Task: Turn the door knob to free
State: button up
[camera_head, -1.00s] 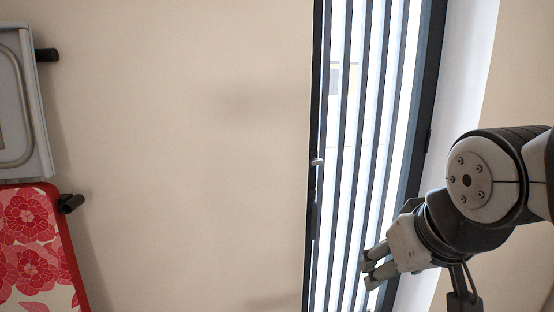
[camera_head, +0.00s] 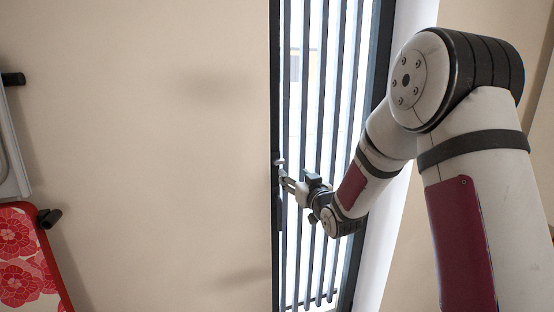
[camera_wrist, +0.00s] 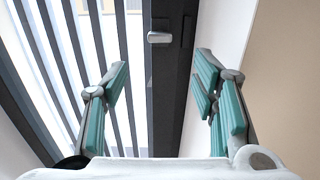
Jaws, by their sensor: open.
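The door knob (camera_wrist: 159,38) is a small light-grey piece on the dark door frame, ahead of my gripper in the wrist view. In the head view the knob (camera_head: 280,162) sits on the left stile of the slatted door (camera_head: 330,110). My gripper (camera_wrist: 162,85) is open and empty, with its teal-padded fingers to either side of the knob's line. The knob shows beyond the fingertips and appears apart from them. In the head view my gripper (camera_head: 284,177) is small, close by the knob and slightly below it.
Dark vertical slats with bright gaps fill the door. Plain beige wall (camera_head: 150,130) lies to its left. A red floral board (camera_head: 25,260) and a grey-white panel stand at the far left. A dark fitting (camera_head: 278,212) sits on the stile below the knob.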

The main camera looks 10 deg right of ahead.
aim_at(280, 161)
jog(key=w, duration=0.4)
jog(key=w+a, duration=0.1)
jog(key=w, duration=0.4)
jog(key=w+a, duration=0.1)
jog(key=w, duration=0.4)
jog(key=shift+f, duration=0.1)
jog(key=shift+c, duration=0.5)
jog(key=shift+s, duration=0.1)
jog(key=c, duration=1.1)
